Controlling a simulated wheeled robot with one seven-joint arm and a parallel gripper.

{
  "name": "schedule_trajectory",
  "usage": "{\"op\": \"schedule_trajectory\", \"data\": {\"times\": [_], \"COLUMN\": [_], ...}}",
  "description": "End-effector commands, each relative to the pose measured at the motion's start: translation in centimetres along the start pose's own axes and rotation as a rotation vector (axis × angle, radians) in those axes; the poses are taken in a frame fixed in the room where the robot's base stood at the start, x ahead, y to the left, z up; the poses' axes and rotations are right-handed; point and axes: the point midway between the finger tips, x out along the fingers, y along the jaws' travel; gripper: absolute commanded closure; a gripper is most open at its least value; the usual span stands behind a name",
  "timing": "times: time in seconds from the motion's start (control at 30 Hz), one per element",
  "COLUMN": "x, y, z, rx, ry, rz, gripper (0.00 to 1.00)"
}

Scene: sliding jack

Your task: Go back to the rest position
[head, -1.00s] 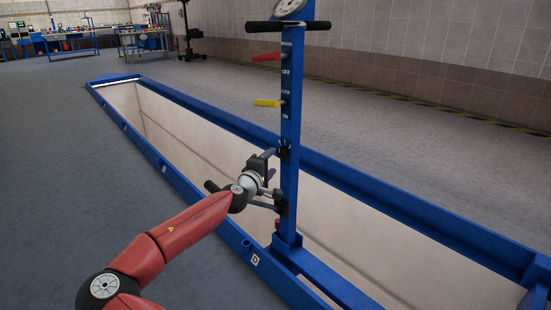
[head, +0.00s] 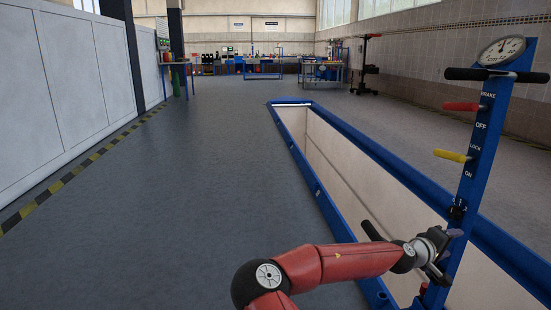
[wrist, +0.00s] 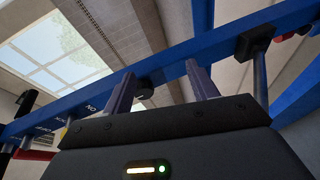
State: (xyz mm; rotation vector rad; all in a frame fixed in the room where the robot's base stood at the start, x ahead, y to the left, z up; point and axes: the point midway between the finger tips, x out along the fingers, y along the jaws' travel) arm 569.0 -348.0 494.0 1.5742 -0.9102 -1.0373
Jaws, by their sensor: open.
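The sliding jack's blue column (head: 474,165) stands at the right of the head view, with a round gauge (head: 501,50) and a black crossbar handle on top. A red-handled lever (head: 462,106) and a yellow-handled lever (head: 452,156) stick out to its left. My gripper (head: 448,240) is beside the column's lower part. In the wrist view, the fingers of my gripper (wrist: 162,85) are apart with nothing held. The blue column (wrist: 235,45) crosses behind them, and a small dark knob shows between them. I cannot tell whether the fingers touch the column.
A long pit with a blue rim (head: 336,206) runs under the jack and away from me. The grey floor (head: 200,200) to its left is clear. A white panel wall (head: 75,85) stands at left. Workbenches (head: 325,75) and a dark stand (head: 367,65) are at the back.

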Motion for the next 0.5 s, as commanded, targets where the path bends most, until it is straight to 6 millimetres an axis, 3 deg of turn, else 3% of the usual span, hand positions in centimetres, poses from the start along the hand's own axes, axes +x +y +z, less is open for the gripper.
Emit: {"op": "schedule_trajectory", "data": {"times": [0.03,0.1,0.2,0.33,0.5], "x": [0.4,0.2,-1.3,-4.7,-11.1], "y": [-1.4,-3.9,-7.2,-10.6,-12.3], "z": [2.2,4.6,6.8,7.9,7.4], "rx": [0.073,0.165,0.279,0.404,0.527], "ry": [-0.05,-0.115,-0.187,-0.252,-0.281], "rz": [-0.085,-0.207,-0.377,-0.591,-0.852], "gripper": [0.42,0.42,0.42,0.42,0.42]}}
